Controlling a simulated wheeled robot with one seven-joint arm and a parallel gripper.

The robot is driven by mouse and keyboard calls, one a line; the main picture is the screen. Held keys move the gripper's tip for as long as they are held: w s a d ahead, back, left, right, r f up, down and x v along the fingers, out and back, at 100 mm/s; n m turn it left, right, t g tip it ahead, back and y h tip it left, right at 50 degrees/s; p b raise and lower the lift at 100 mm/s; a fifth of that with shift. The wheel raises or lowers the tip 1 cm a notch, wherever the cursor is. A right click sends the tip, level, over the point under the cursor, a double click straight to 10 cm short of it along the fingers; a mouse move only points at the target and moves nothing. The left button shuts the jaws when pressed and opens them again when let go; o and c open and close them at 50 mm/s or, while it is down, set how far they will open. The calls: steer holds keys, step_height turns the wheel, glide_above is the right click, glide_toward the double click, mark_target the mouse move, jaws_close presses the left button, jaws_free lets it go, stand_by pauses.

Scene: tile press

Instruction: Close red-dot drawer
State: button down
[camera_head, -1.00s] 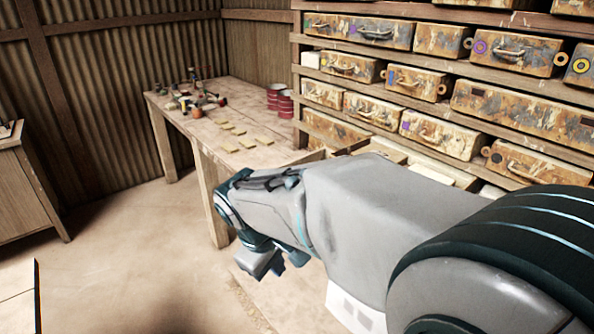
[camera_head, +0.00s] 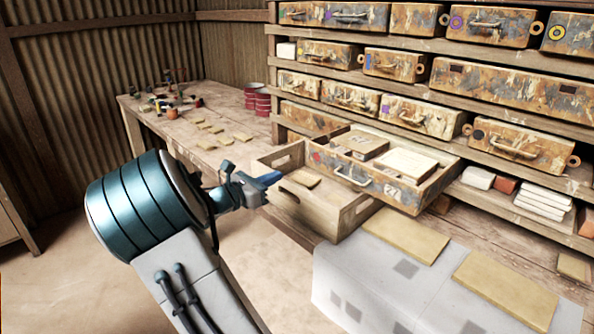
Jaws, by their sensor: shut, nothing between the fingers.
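The red-dot drawer (camera_head: 405,193) is pulled out from the shelf unit. Its front is rust-stained and pale, with a red dot (camera_head: 317,157) at the left and a metal handle (camera_head: 352,176). Boxes lie inside it. My gripper (camera_head: 270,181) is shut and empty. It appears left of the drawer front, over the near-left side of an open wooden crate (camera_head: 330,222), and apart from the handle in the picture. How far it is from the crate in depth is hard to tell.
The wooden crate stands in front of the drawer's left part, with a tan tile in it. A grey-white surface (camera_head: 350,262) with tan tiles (camera_head: 405,236) lies at front right. The bench (camera_head: 225,108) at left holds red cans (camera_head: 262,102) and several tiles. Other drawers fill the shelf.

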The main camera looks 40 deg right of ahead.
mark_target(317, 157)
steer(key=d, duration=0.9)
steer(key=w+d+p, duration=0.1)
steer(key=d, duration=0.3)
steer(key=shift+d, duration=0.3)
steer(key=shift+w, duration=0.1)
